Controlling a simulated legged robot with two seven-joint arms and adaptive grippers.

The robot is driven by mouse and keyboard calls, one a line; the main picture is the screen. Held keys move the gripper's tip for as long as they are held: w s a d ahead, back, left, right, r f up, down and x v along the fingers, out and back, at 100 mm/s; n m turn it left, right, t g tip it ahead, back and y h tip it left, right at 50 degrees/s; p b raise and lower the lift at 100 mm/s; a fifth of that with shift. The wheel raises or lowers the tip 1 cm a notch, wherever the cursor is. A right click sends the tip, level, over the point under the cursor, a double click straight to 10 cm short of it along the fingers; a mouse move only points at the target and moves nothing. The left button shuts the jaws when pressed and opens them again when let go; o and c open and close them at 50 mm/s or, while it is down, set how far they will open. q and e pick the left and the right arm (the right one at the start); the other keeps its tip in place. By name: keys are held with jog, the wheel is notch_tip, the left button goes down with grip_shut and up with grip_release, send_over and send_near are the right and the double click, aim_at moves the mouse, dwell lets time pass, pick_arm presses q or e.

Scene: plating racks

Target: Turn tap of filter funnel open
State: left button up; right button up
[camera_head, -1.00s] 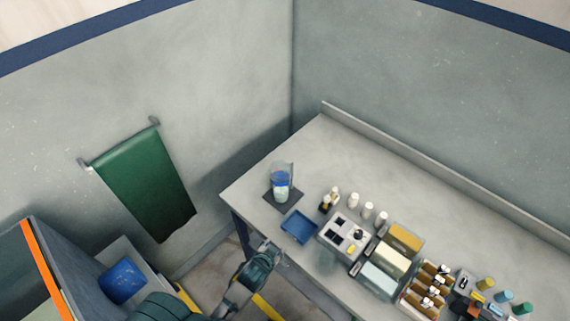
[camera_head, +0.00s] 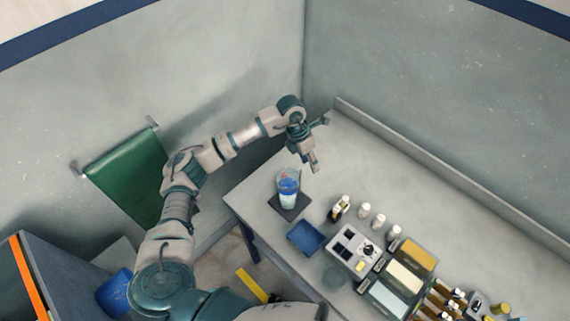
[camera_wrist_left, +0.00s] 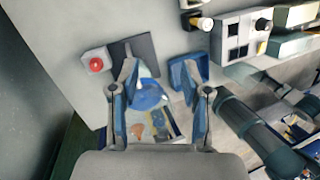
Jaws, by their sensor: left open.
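The filter funnel (camera_head: 288,188) is a clear vessel with blue in it, standing on a dark square mat (camera_head: 304,200) near the left end of the bench. My left gripper (camera_head: 319,145) is open and empty, beyond the funnel and apart from it in the head view. In the left wrist view the blue round top of the funnel (camera_wrist_left: 148,96) shows between the open fingers of my left gripper (camera_wrist_left: 161,80). I cannot make out the tap. My right gripper is not visible in the head view.
A blue tray (camera_head: 306,237) lies beside the mat. White bottles (camera_head: 364,210), a grey device (camera_head: 350,248) and racks (camera_head: 405,277) stand to the right. A red knob on a white base (camera_wrist_left: 96,64) shows beside the mat. The bench's back is clear.

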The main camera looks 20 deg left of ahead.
pick_arm(q)
jog(key=w+a+r+n+y, duration=0.1)
jog(key=a+y, duration=0.1)
jog(key=a, duration=0.3)
jog(key=w+a+r+y, duration=0.1)
jog(key=a+r+y, duration=0.1)
jog(key=a, duration=0.3)
jog(key=p, duration=0.3)
send_near(284, 175)
jog(key=f, duration=0.7)
jog(key=shift+w+a+f, duration=0.2)
jog(key=shift+w+f, duration=0.2)
jog(key=shift+a+f, duration=0.15)
jog(key=shift+f, duration=0.6)
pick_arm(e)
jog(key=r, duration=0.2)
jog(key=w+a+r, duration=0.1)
